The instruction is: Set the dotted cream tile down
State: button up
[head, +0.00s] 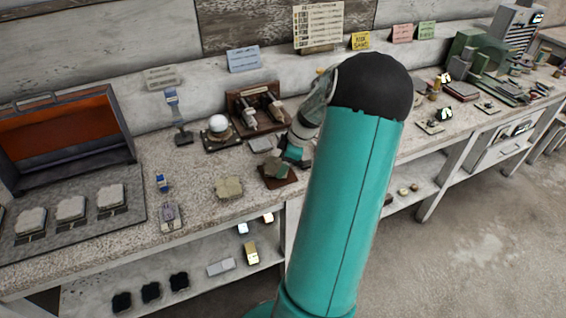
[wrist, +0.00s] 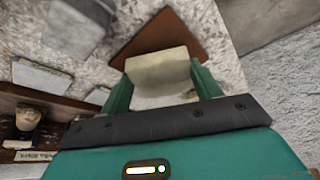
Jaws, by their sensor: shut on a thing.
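A cream tile (wrist: 160,70) sits between the two green fingers of my gripper (wrist: 163,85) in the wrist view. The fingers are shut on its sides. Its dots cannot be made out. A brown square mat (wrist: 185,35) lies behind the tile in that view; whether the tile touches it I cannot tell. In the head view my gripper (head: 293,160) is low over the same brown mat (head: 287,182) on the speckled bench. My arm hides part of that area.
A stand with a white ball (head: 218,124) and a brown wooden rack (head: 258,105) stand behind the mat. A beige slab (head: 229,187) lies to its left. The bench's front edge is close to the mat.

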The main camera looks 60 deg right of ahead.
jog(key=shift+f, duration=0.65)
jog(key=o, duration=1.2)
jog(key=shift+r, duration=1.95)
